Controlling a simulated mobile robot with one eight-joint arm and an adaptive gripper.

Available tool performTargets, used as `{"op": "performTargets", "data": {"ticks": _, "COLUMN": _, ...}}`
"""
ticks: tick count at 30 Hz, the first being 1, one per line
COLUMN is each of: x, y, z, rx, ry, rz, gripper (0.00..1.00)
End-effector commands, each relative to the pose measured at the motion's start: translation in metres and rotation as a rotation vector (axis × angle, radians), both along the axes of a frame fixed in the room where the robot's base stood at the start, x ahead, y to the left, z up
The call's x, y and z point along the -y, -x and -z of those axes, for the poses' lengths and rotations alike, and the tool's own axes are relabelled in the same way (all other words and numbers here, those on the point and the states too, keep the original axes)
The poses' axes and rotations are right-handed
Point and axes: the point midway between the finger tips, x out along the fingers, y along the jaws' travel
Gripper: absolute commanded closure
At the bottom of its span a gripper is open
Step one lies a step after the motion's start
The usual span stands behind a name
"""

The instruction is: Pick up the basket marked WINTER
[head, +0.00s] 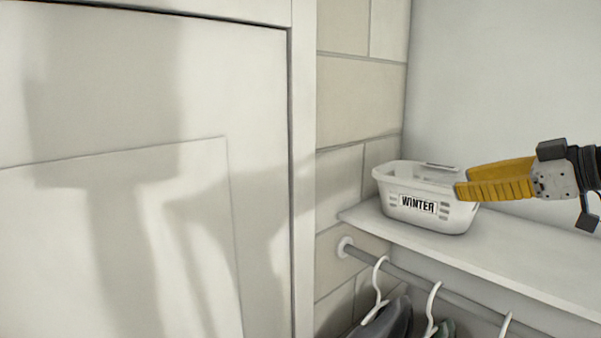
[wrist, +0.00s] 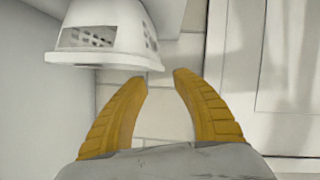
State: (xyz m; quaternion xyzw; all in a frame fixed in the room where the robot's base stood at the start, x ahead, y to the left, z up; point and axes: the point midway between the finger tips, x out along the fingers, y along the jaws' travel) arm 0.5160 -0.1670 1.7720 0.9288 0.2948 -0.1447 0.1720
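The white basket marked WINTER (head: 397,208) stands upright on a white shelf (head: 530,258) in the head view, its black-lettered label facing me. In the wrist view the basket (wrist: 108,25) is at the upper left, with its slotted side showing. My gripper (head: 464,182) has yellow fingers and reaches in from the right at the basket's right end, hiding part of its rim. In the wrist view my gripper (wrist: 162,77) has its fingers apart with nothing between them. The left fingertip is close to the basket's rim; I cannot tell whether they touch.
A rod (head: 400,284) below the shelf carries several white hangers (head: 432,305) with dark clothes. A tiled wall (head: 358,95) is left of the basket, and a white panelled door (head: 110,240) fills the left. The shelf right of the basket is clear.

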Motion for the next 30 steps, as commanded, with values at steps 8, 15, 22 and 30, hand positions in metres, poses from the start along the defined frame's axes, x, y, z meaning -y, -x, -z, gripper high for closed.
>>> {"op": "performTargets", "data": {"ticks": 8, "x": -0.022, "y": -0.032, "z": 0.017, "rx": -0.002, "ry": 0.000, "rz": -0.003, "gripper": 0.67}}
{"op": "performTargets", "data": {"ticks": 15, "x": -0.034, "y": -0.048, "z": 0.027, "rx": -0.004, "ry": 0.000, "rz": -0.003, "gripper": 0.67}}
{"op": "performTargets", "data": {"ticks": 22, "x": -0.052, "y": -0.073, "z": 0.043, "rx": -0.004, "ry": 0.001, "rz": -0.004, "gripper": 0.67}}
{"op": "performTargets", "data": {"ticks": 30, "x": -0.056, "y": -0.081, "z": 0.048, "rx": -0.004, "ry": 0.000, "rz": 0.000, "gripper": 0.67}}
